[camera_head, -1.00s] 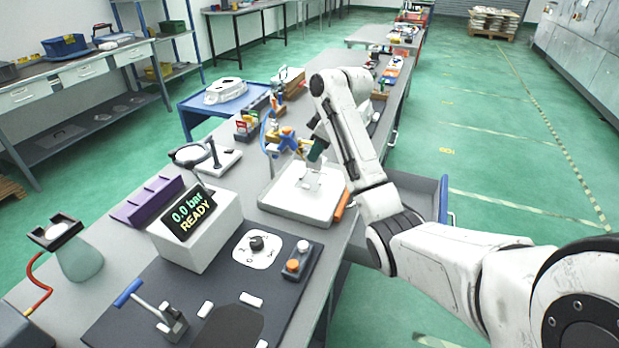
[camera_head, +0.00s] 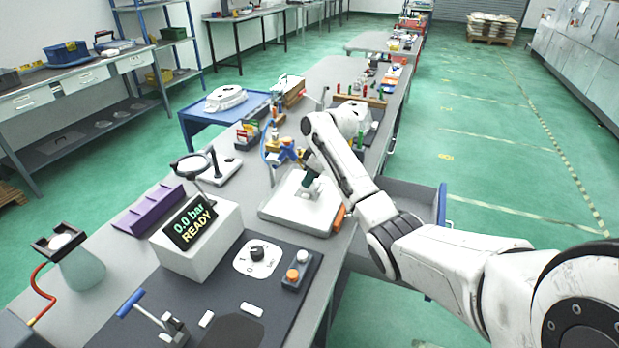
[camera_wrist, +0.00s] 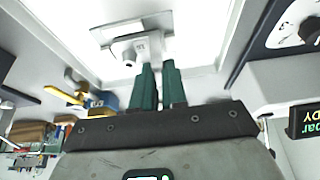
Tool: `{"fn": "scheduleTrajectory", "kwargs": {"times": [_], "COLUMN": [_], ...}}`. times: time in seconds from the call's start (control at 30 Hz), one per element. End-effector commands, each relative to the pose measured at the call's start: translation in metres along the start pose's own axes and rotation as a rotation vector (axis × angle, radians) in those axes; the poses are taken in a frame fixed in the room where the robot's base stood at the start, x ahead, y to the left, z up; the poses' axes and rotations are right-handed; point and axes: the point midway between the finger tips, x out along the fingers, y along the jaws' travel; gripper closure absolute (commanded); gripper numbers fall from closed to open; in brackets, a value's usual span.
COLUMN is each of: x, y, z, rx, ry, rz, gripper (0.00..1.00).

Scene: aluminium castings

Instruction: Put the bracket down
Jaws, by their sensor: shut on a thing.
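My gripper (camera_head: 311,182) points down over a white, bright-topped tray or panel (camera_head: 283,208) on the bench. In the wrist view its two dark green fingers (camera_wrist: 160,88) are shut on the bracket (camera_wrist: 132,47), a pale grey-white casting with a round boss. The bracket also shows, small and pale, below the fingers in the head view (camera_head: 310,194). The white panel's bright surface (camera_wrist: 185,18) lies behind it in the wrist view. I cannot tell whether the bracket touches the panel.
An orange bar (camera_head: 338,218) lies at the panel's right edge. A blue-and-yellow fixture (camera_head: 288,152) and a magnifier stand (camera_head: 195,165) are behind and left. The display box (camera_head: 190,240) reading "0.0 bar READY" stands nearer, beside a dark control mat.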

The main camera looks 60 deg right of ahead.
Motion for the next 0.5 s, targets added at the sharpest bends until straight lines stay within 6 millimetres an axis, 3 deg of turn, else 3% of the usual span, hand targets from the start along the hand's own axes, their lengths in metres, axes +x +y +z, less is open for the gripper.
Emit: {"fn": "scheduleTrajectory", "kwargs": {"times": [0.13,0.17,0.2,0.4,0.5], "x": [0.0032,0.0027,0.0025,0.0024,0.0023], "y": [0.0000,0.0000,0.0000,-0.0001,0.0000], "z": [0.0012,0.0011,0.0010,0.0009,0.0009], "rx": [0.000,0.000,0.000,0.000,0.000], "ry": [0.000,0.000,0.000,0.000,0.000], "rz": [0.000,0.000,0.000,0.000,0.000], "gripper": [1.00,0.86,0.82,0.63,0.62]}}
